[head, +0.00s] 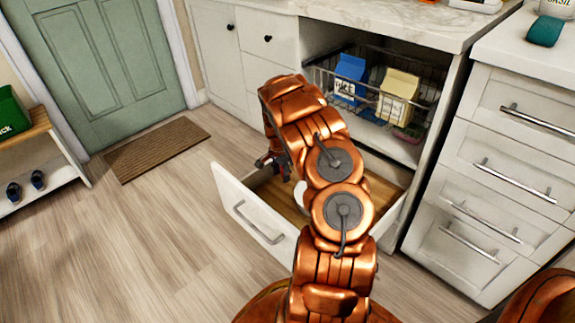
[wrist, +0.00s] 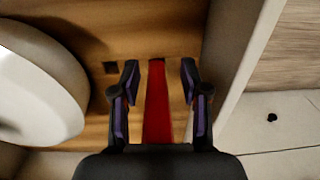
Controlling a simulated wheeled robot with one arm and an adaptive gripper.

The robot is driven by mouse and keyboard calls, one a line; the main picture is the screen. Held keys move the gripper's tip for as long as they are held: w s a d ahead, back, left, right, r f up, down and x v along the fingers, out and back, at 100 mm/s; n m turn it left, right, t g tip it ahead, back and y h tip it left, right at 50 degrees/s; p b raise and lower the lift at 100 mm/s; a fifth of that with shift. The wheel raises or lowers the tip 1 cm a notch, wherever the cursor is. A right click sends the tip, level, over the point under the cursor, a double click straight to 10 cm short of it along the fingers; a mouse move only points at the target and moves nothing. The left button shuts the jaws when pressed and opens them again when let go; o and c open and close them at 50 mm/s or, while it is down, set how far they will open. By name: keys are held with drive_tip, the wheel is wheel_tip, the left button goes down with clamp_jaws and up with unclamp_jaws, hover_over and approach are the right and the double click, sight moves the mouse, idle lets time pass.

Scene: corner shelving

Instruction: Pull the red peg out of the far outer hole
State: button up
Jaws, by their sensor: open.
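The red peg (wrist: 157,108) shows in the wrist view as a long red strip between my two fingers. Its far end meets a dark spot in the wooden drawer bottom (wrist: 75,42), and its near end is hidden behind my gripper's body. My gripper (wrist: 160,76) is open, with one finger on each side of the peg and a visible gap on both sides. An empty dark square hole (wrist: 110,67) lies to the left of the peg. In the head view my gripper (head: 270,160) reaches down into the open drawer; the peg is hidden there.
A white rounded object (wrist: 38,85) stands close to the left of my gripper. The white drawer wall (wrist: 240,60) is close on the right. In the head view the pulled-out drawer front (head: 250,215) faces open floor. A wire basket (head: 440,98) with cartons sits above.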

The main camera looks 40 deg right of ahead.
sight(281, 187)
drive_tip(key=shift+g+y, duration=0.3)
drive_tip(key=f, duration=0.1)
drive_tip(key=s+a+f, duration=0.1)
drive_tip(key=f, duration=0.1)
drive_tip(key=shift+s+a+f, duration=0.25)
drive_tip(key=shift+a, duration=0.15)
clamp_jaws()
drive_tip(key=shift+w+r, duration=0.15)
drive_tip(key=shift+r, duration=0.3)
drive_tip(key=shift+w+d+r+p, duration=0.1)
drive_tip(key=shift+w+r+p, duration=0.1)
drive_tip(key=shift+r+p, duration=0.4)
drive_tip(key=shift+w+d+r+p, duration=0.35)
drive_tip(key=shift+w+d+r, duration=0.1)
drive_tip(key=shift+d+r, duration=0.35)
drive_tip(key=shift+s+d+r+p, duration=0.15)
drive_tip(key=shift+r+p, duration=0.1)
drive_tip(key=shift+r, duration=0.65)
drive_tip(key=shift+s+d+r+p, duration=0.15)
drive_tip(key=shift+r+p, duration=0.05)
drive_tip(key=shift+r, duration=0.7)
